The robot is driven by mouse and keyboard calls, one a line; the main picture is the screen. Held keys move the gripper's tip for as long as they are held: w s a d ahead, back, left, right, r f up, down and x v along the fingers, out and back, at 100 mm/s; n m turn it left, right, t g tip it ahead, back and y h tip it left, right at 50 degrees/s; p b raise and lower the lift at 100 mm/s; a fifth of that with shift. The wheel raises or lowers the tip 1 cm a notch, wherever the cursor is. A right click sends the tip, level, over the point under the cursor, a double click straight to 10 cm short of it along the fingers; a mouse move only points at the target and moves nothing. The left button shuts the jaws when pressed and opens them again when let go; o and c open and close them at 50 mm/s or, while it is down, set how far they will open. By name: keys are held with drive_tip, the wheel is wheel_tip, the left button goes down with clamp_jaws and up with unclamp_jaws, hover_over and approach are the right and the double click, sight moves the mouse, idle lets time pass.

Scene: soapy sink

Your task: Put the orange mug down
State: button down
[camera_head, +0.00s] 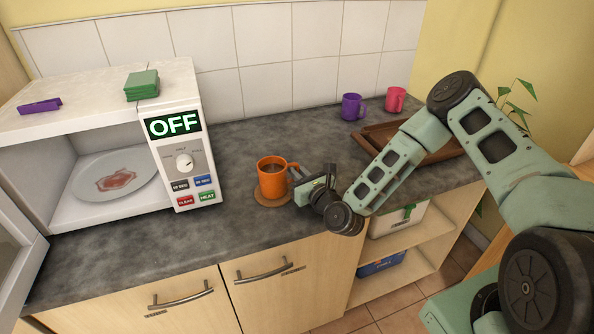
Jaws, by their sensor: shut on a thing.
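The orange mug (271,181) is upright and holds a brown liquid. It is on or just above a round brown coaster (265,200) on the grey counter; I cannot tell whether its base touches. Its handle is on the right side, toward my gripper. My gripper (303,184) reaches in from the right and is shut on the mug at its handle. The fingertips are partly hidden by the gripper's own body.
An open microwave (176,150) showing OFF holds a stained plate (115,185). Green sponges (142,84) and a purple item (39,106) lie on top. Purple (351,107) and pink (395,99) mugs stand behind a wooden tray (372,138). The counter behind the orange mug is clear.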

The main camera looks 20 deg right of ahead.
drive_tip(key=shift+f, duration=0.1)
drive_tip(key=c, duration=1.5)
unclamp_jaws()
drive_tip(key=s+b, duration=0.1)
drive_tip(key=s, duration=0.2)
drive_tip(key=s+d+b, duration=0.1)
drive_tip(key=s, duration=0.3)
drive_tip(key=s+d+b, duration=0.1)
drive_tip(key=s, duration=0.2)
drive_tip(key=shift+s, duration=0.35)
drive_tip(key=shift+s+d+b, duration=0.15)
drive_tip(key=shift+s+b, duration=0.2)
drive_tip(key=shift+s, duration=0.2)
